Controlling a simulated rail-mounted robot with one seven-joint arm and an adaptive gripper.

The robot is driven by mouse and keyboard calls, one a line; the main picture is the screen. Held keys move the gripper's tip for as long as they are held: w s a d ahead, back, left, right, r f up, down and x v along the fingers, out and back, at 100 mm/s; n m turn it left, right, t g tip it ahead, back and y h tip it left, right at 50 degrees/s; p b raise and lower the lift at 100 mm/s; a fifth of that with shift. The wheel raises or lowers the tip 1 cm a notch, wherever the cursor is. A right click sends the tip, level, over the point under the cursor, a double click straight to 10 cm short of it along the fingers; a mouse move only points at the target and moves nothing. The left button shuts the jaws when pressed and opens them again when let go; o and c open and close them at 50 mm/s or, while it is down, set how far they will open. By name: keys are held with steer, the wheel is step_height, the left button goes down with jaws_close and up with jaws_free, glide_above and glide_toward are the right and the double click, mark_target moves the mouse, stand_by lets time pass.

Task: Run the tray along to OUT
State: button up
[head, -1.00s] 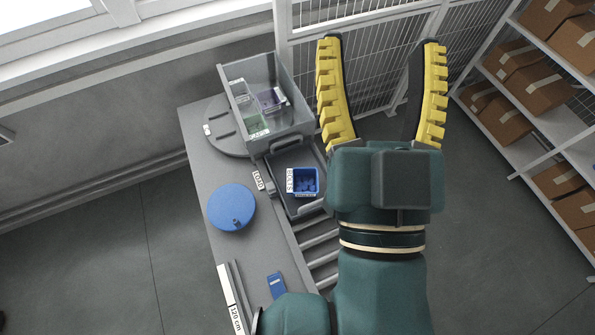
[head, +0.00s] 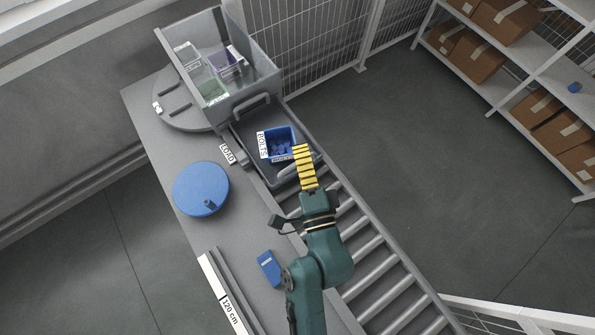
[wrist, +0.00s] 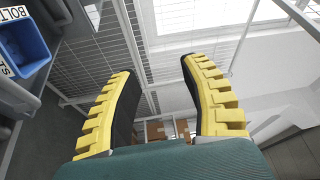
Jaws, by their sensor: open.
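The dark grey tray (head: 250,143) sits at the top end of the roller conveyor, beside the LOAD label (head: 228,154). It has a raised handle at its far end and carries a blue bin (head: 271,134) labelled BOLTS, with blue pieces inside. My gripper (head: 301,150) is open, with its yellow fingers over the near right part of the tray, overlapping the bin's corner in the head view. Whether it touches the tray cannot be told. In the wrist view the open fingers (wrist: 160,80) have nothing between them, and the blue bin (wrist: 22,45) shows at upper left. No OUT label is visible.
Bare rollers (head: 375,270) run down to the lower right. A grey open box (head: 245,85) with small bins stands on a turntable beyond the tray. A blue disc (head: 201,189), a blue block (head: 269,268) and a 120 cm scale (head: 222,297) lie on the bench.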

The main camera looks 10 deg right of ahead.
steer(key=s+f+m+g+b, duration=0.1)
steer(key=s+f+g+b, duration=0.2)
steer(key=f, duration=0.7)
steer(key=s+f+b, duration=0.2)
steer(key=s+f, duration=0.3)
steer(key=f, duration=0.6)
steer(key=shift+h, duration=0.3)
steer(key=w, duration=0.5)
steer(key=w+f, duration=0.1)
steer(key=w, duration=0.5)
steer(key=w+f, duration=0.1)
steer(key=w, duration=0.4)
steer(key=shift+w+d+f+p, duration=0.2)
steer(key=shift+d+p, duration=0.1)
steer(key=shift+d, duration=0.05)
jaws_close()
